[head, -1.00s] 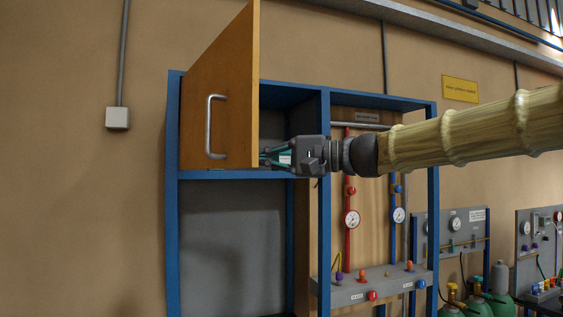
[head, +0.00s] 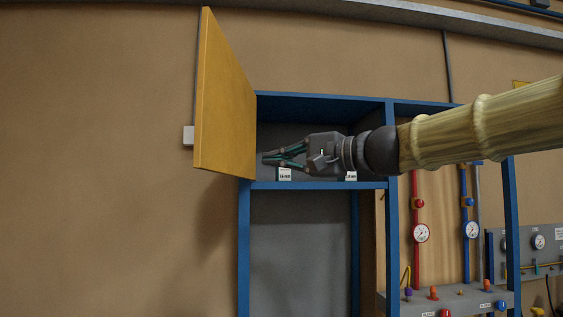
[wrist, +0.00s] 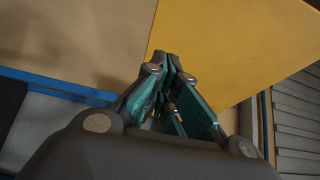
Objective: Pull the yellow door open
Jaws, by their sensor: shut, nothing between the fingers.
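The yellow door (head: 226,100) is swung wide open on the left side of the blue-framed cabinet (head: 322,185), and its inner face shows. Its handle is on the hidden outer face. My gripper (head: 266,158) is shut and empty in front of the open compartment, just right of the door's inner face. In the wrist view the door (wrist: 235,45) fills the upper right, beyond the closed fingertips (wrist: 166,56). I cannot tell whether the fingertips touch it.
Two small white labelled items (head: 284,174) show at the compartment's lower edge. Gauges (head: 421,233) and red and blue pipes stand in the right bay. The wall at the left is bare.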

